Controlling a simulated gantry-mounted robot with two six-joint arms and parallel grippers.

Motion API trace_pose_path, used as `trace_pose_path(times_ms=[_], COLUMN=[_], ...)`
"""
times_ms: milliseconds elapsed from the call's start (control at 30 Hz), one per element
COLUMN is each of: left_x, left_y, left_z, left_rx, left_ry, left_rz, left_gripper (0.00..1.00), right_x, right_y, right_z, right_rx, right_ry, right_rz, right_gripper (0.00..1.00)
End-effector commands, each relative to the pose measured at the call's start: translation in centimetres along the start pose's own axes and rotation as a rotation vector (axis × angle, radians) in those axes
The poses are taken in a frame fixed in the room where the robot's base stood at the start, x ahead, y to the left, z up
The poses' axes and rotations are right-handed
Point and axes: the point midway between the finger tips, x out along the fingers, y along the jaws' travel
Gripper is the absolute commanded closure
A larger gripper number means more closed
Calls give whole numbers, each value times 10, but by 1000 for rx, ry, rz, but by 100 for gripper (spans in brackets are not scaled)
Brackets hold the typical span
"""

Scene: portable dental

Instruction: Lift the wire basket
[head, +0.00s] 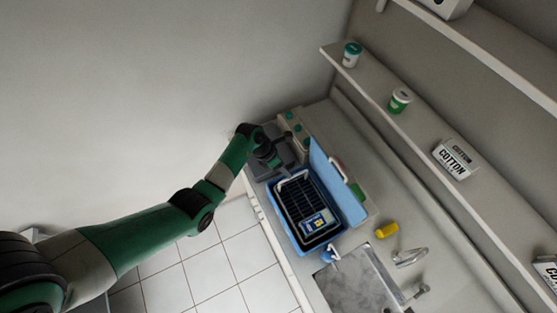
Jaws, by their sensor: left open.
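The wire basket (295,196) is dark with a pale handle and sits inside an open blue case (318,244) on the counter. A small blue, white and yellow packet (315,224) lies in the near end of the basket. My left gripper (277,163) is at the far left end of the case, close to the basket's handle end. It is open and holds nothing that I can see. Whether its fingers touch the case or the basket is too small to tell. My right gripper is not in the view.
The case's blue lid (329,166) stands open on the right. A metal sink (352,285) with a tap (410,257) and a yellow object (387,230) are nearby. A grey device (291,151) stands behind my gripper. A shelf holds cotton boxes (456,159) and tubs (399,101).

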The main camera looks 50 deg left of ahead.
Motion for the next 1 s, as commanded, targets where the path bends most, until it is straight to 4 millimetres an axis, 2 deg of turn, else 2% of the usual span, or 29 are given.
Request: trace_pose_path(times_ms=[33,100,200,333,467,1000], left_x=[-17,-33,-53,-69,-74,-73], left_y=[0,0,0,0,0,-2], left_z=[2,2,1,0,0,1], left_rx=[-1,1,0,0,0,5], left_ry=[-4,-4,-3,-2,0,1], left_rz=[3,3,3,1,0,-2], left_gripper=[55,55,55,55,55,55], right_x=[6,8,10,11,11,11], right_y=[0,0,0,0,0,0], right_z=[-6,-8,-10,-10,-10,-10], right_rx=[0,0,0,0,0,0], right_ry=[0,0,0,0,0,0], right_rz=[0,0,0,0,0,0], right_gripper=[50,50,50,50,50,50])
